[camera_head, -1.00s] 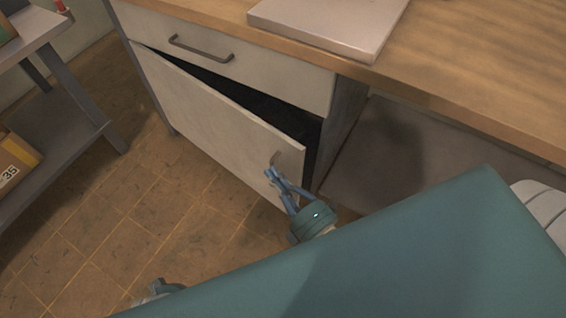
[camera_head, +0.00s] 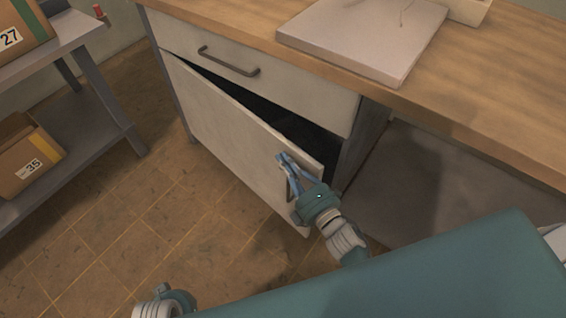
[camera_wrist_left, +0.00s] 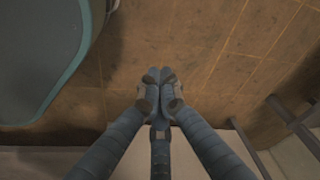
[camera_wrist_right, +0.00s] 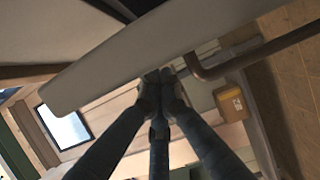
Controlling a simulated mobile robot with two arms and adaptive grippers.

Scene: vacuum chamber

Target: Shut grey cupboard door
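The pale grey cupboard door (camera_head: 230,128) under the drawer stands ajar, with a dark gap along its top and right side. My right gripper (camera_head: 283,160) is in front of the door near its free edge, at the handle, which it mostly hides in the head view. In the right wrist view the door panel (camera_wrist_right: 130,55) crosses above my fingertips (camera_wrist_right: 163,78), which are closed together. The bent handle (camera_wrist_right: 250,58) lies just right of them, not visibly between them. My left gripper (camera_wrist_left: 158,80) is shut and empty over the floor, low in the head view.
The drawer (camera_head: 255,68) above the door is shut. A wooden worktop (camera_head: 480,90) with a flat pale slab (camera_head: 360,38) runs above. A grey shelf rack (camera_head: 75,125) with boxes stands at the left. The tiled floor before the door is clear.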

